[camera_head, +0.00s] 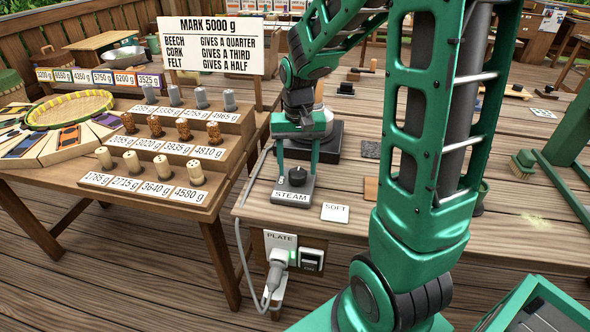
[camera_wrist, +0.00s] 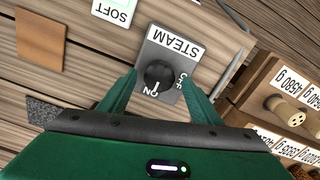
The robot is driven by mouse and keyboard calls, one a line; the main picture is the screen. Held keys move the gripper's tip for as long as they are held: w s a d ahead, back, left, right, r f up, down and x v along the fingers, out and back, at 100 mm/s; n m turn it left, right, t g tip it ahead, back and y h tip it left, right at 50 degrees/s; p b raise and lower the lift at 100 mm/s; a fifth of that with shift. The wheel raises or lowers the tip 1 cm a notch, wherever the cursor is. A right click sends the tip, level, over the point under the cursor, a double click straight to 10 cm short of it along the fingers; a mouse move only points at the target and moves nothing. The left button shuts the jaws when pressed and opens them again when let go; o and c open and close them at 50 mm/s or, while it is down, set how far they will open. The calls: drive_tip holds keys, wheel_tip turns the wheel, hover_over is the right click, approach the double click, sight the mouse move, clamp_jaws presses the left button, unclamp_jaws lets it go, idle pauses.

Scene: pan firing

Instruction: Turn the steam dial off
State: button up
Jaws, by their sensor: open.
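The steam dial (camera_head: 297,174) is a black round knob on a grey plate marked STEAM, at the front left of the workbench. In the wrist view the dial (camera_wrist: 158,74) shows ON on its near side and OFF to its right; a white mark on the knob appears to be at ON. My green gripper (camera_head: 297,170) is over the plate, pointing down. Its open fingers (camera_wrist: 158,78) stand on either side of the knob, with gaps visible in the wrist view. I cannot tell their exact height over the plate.
A SOFT card (camera_head: 335,212) lies right of the dial plate. A PLATE plug (camera_head: 279,257) with a cable hangs on the bench front. A stepped rack (camera_head: 200,203) of labelled plugs stands close at left.

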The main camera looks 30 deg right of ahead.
drive_tip(key=shift+f, duration=0.9)
drive_tip(key=c, duration=1)
drive_tip(key=shift+c, duration=0.2)
